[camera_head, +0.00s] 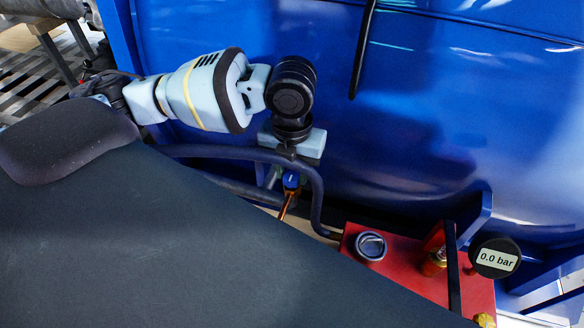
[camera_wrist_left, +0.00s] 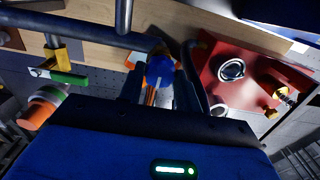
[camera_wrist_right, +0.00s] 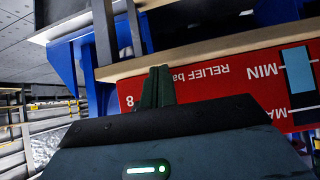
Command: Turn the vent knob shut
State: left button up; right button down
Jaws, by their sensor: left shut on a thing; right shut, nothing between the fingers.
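A blue knob (camera_head: 291,180), apparently the vent knob, sits on a thin copper-coloured pipe below the blue tank. In the left wrist view the blue knob (camera_wrist_left: 160,70) shows between the dark fingers. My left gripper (camera_head: 284,177) reaches down from above and is shut on it. The fingers partly hide the knob, and I cannot tell its turn angle. My right gripper (camera_wrist_right: 158,88) is shut and empty in the right wrist view, in front of a red panel marked RELIEF (camera_wrist_right: 205,75). I cannot make out the right gripper in the head view.
A red block (camera_head: 407,262) at the lower right carries a ringed round fitting (camera_head: 370,246), a brass fitting (camera_head: 434,263) and a gauge (camera_head: 495,258) reading 0.0 bar. A dark hose (camera_head: 316,190) passes close to the left gripper. A green-handled valve (camera_wrist_left: 62,76) stands left in the left wrist view.

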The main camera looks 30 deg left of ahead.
aim_at(292, 175)
dwell(0.5)
pick_arm(q)
jog(key=o, duration=1)
jog(key=shift+c, duration=0.2)
jog(key=shift+r, duration=0.1)
notch_tip(292, 175, up, 8)
jog(key=shift+f, duration=0.15)
